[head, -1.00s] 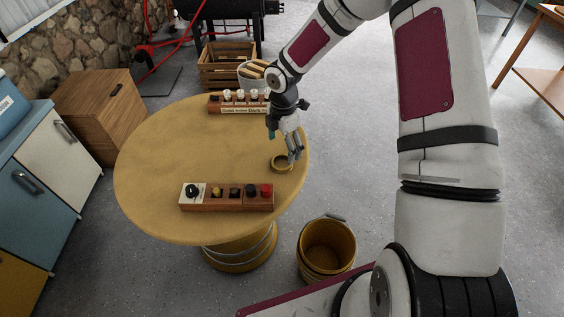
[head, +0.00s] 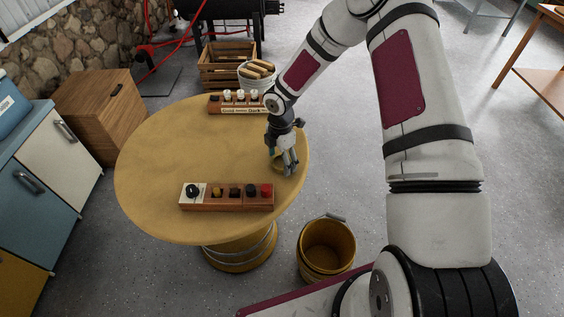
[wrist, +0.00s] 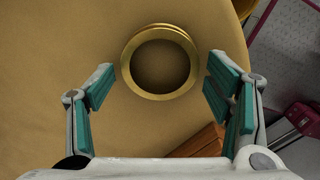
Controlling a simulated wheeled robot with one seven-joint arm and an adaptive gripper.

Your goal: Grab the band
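The band is a gold ring (wrist: 160,32) lying on the round yellow table (head: 150,165), near its right edge. In the wrist view it sits ahead of and between my two fingers, with a gap on each side. My gripper (wrist: 158,85) is open and empty, with teal pads facing each other. In the head view my gripper (head: 284,170) points down over the band's place, and its fingers hide most of the band.
A wooden block with several knobs (head: 227,197) lies near the table's front edge, and a similar rack (head: 232,109) stands at the back. A yellow bucket (head: 326,243) stands on the floor. The table's left and middle are clear.

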